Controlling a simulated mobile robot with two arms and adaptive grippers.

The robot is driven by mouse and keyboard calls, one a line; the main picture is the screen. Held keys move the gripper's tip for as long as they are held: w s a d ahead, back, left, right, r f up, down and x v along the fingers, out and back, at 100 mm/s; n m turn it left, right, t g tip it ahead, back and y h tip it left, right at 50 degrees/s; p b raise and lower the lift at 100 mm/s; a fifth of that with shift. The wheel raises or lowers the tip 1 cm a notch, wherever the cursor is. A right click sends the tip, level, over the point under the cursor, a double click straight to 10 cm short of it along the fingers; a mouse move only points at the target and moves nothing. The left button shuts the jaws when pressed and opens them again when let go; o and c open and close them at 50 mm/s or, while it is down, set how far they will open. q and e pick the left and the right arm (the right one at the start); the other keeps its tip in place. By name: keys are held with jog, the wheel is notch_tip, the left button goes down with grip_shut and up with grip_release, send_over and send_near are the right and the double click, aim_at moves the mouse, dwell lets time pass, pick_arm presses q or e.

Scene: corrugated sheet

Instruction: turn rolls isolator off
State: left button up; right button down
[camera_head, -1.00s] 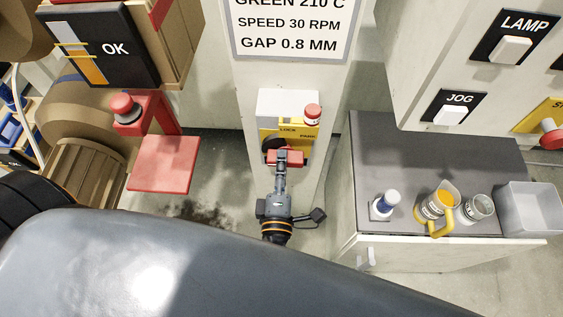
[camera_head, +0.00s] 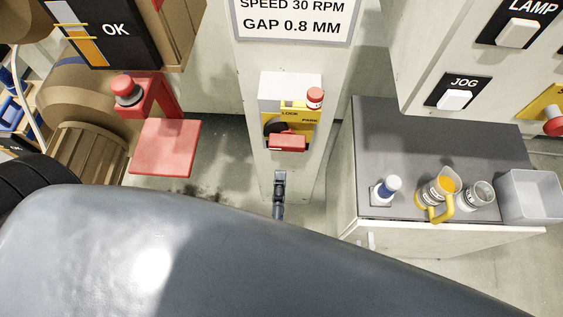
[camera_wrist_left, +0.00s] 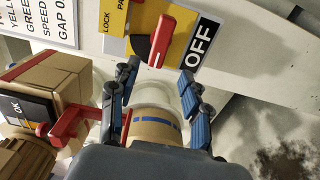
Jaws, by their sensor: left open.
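The isolator is a white box with a yellow plate (camera_head: 300,131) on the pale column. Its red handle (camera_head: 287,144) lies level across the plate's lower part in the head view, below the LOCK and PARK lettering. In the left wrist view the red handle (camera_wrist_left: 161,40) lies alongside the black OFF label (camera_wrist_left: 202,45). My left gripper (camera_head: 279,178) is below the handle, apart from it. In the left wrist view its fingers (camera_wrist_left: 159,74) are spread and empty, with the handle beyond their tips. My right gripper is not in view.
A red knob (camera_head: 315,97) sits at the box's upper right. A red bracket (camera_head: 163,147) with a button stands left. A grey-topped cabinet (camera_head: 430,135) at right bears a yellow-handled jug (camera_head: 437,192), a blue-and-white container (camera_head: 386,188) and a grey bin (camera_head: 530,197).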

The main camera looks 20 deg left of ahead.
pick_arm(q)
jog(key=shift+v, duration=1.25)
jog(key=s+d+f+m+g+h, duration=0.1)
jog(key=d+f+m+g+h, duration=0.2)
jog(key=f+m, duration=0.75)
jog(key=f+m+g+h, duration=0.2)
jog(key=f+m+h, duration=0.35)
jog(key=f, duration=0.95)
jog(key=s+a+f+m+g+y, duration=0.1)
jog(key=s+a+f+m+g, duration=0.2)
jog(key=f, duration=0.4)
jog(key=s+a+f+m+g, duration=0.25)
jog(key=s+a+f, duration=0.25)
jog(key=f, duration=0.3)
jog(key=s+a+f+m+g+y, duration=0.2)
jog(key=s+a+f+g, duration=0.4)
jog(key=s+a, duration=0.3)
jog(key=shift+s+a+f, duration=0.2)
jog(key=shift+s+a, duration=0.15)
jog(key=shift+s, duration=0.25)
